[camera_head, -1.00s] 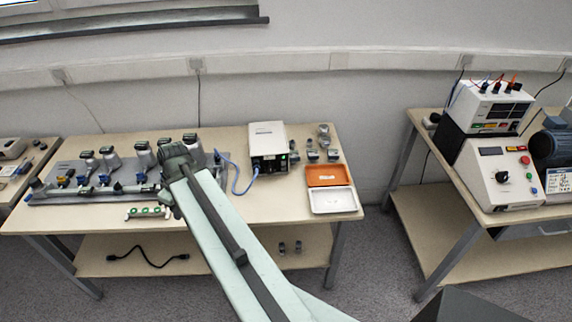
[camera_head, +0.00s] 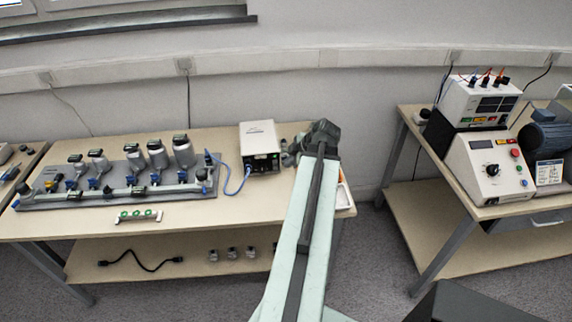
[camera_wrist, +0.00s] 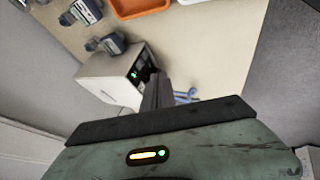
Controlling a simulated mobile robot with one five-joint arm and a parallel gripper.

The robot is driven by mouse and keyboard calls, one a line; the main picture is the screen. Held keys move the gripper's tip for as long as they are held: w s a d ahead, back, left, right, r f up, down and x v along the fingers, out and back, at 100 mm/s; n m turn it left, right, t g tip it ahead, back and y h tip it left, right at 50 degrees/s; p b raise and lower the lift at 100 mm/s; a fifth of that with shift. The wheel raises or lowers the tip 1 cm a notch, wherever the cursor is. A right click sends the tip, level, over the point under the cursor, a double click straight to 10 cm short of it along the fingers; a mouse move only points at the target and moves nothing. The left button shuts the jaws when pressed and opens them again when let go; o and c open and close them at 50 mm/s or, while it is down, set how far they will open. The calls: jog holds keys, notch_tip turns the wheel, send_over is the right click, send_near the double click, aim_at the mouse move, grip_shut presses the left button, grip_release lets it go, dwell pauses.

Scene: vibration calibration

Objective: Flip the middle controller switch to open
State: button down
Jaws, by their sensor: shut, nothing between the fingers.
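A small pale strip (camera_head: 138,216) with three green switch-like parts lies near the front edge of the left table; the middle green part (camera_head: 137,213) is at its centre. Their positions are too small to read. A white controller-like box (camera_head: 259,146) with a green light stands at the back of the same table; it also shows in the wrist view (camera_wrist: 112,76). My gripper (camera_head: 289,159) is beside the box's right side, well right of the strip. In the wrist view its fingers (camera_wrist: 156,92) are shut and empty, partly overlapping the box in the picture.
A grey manifold plate (camera_head: 110,197) with several capped canisters fills the table's left part. An orange tray (camera_wrist: 140,7) shows in the wrist view. My arm hides much of the table's right end. A second table with instruments (camera_head: 488,165) stands at the right.

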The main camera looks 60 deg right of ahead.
aim_at(275, 162)
jog(key=b+x, duration=0.6)
jog(key=x, duration=0.2)
jog(key=shift+f, duration=0.4)
jog(key=shift+w+d+r, duration=0.15)
jog(key=shift+w+d, duration=0.7)
jog(key=shift+d, duration=0.25)
jog(key=shift+w+d, duration=0.45)
jog(key=shift+d, duration=0.05)
